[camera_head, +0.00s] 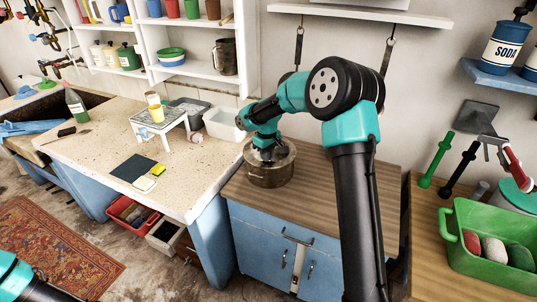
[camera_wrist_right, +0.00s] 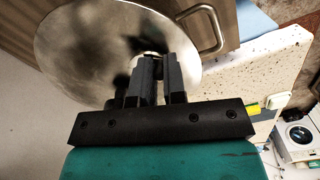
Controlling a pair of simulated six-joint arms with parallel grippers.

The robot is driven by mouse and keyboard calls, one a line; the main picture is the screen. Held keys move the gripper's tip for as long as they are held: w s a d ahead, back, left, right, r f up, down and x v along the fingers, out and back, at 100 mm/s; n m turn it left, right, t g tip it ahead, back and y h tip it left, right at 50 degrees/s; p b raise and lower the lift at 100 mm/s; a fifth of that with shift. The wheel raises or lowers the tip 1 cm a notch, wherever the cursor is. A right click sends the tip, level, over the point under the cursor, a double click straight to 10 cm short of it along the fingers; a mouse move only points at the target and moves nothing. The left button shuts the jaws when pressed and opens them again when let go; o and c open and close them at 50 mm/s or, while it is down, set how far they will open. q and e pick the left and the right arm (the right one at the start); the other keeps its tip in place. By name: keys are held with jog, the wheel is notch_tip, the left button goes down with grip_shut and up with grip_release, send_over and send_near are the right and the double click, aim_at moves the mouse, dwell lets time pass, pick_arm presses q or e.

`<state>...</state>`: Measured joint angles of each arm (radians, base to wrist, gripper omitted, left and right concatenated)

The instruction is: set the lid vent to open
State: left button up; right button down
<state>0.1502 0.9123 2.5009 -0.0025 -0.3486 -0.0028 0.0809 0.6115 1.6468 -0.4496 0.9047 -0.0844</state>
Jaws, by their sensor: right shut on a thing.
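A metal pot (camera_head: 270,178) with a shiny lid (camera_head: 287,152) stands on the wooden-topped cabinet, its lid seated on top. My right gripper (camera_head: 267,154) reaches down onto the middle of the lid. In the right wrist view the round lid (camera_wrist_right: 85,50) fills the upper left, and my right gripper's fingers (camera_wrist_right: 158,72) are closed around a small pale knob (camera_wrist_right: 148,55) at its centre. The fingers hide most of the knob, and I cannot tell the vent's setting. My left arm shows only at the lower left corner; its gripper is out of view.
A white tub (camera_head: 222,125) stands just left of the pot on the speckled counter (camera_head: 100,140). A small white stand (camera_head: 160,122) is further left. A green crate (camera_head: 490,262) sits on the right-hand table. The wooden top right of the pot is clear.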

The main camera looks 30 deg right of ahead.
jog(key=shift+a+m, duration=0.3)
jog(key=shift+m, duration=1.1)
jog(key=c, duration=1.5)
grip_release()
jog(key=shift+o, duration=0.2)
notch_tip(320, 180, up, 18)
jog(key=shift+f, duration=0.25)
